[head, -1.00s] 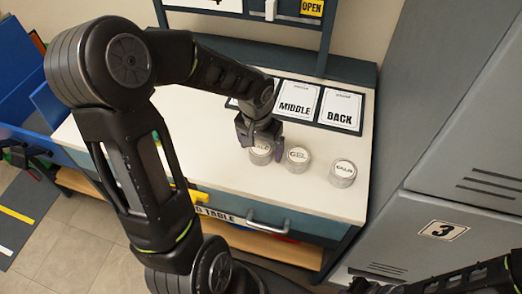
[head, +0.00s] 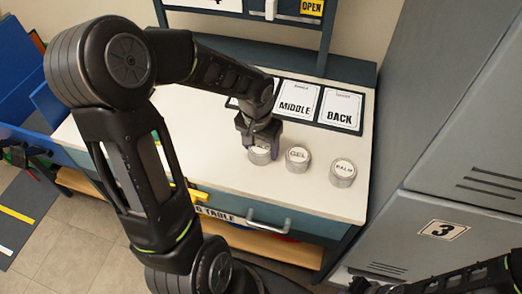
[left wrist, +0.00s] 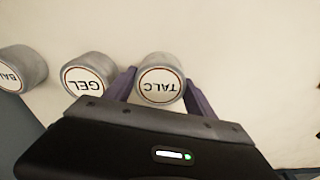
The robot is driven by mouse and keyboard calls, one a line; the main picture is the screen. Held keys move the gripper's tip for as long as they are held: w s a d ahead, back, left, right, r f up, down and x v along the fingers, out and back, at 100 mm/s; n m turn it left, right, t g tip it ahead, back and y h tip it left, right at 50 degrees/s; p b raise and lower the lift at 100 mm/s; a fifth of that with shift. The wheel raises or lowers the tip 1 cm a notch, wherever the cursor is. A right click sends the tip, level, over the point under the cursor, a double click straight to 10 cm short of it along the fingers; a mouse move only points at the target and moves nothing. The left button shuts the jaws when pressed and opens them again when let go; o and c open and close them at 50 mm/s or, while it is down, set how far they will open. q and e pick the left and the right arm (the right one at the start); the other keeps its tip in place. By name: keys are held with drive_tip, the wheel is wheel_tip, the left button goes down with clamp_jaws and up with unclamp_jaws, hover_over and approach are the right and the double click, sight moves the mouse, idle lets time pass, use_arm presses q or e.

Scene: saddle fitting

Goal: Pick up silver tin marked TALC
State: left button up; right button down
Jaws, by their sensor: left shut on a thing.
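The silver tin marked TALC (left wrist: 159,86) shows in the left wrist view between the two fingers of my left gripper (left wrist: 160,92). In the head view the same tin (head: 260,155) is at the left end of the row on the white table, its top partly covered by my left gripper (head: 262,138). The gripper is shut on the tin. I cannot tell whether the tin touches the table. My right gripper is not clearly in view; only part of my right arm shows at the lower right.
The GEL tin (head: 297,159) stands just right of the TALC tin, and the BALM tin (head: 342,172) farther right. Cards marked MIDDLE (head: 297,103) and BACK (head: 341,109) lie behind them. A grey locker (head: 440,235) is at the right.

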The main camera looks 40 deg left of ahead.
sight(261, 146)
use_arm(q)
drive_tip(key=c, duration=0.7)
drive_tip(key=shift+o, duration=0.2)
wheel_tip(261, 146, up, 10)
drive_tip(key=shift+r, duration=0.1)
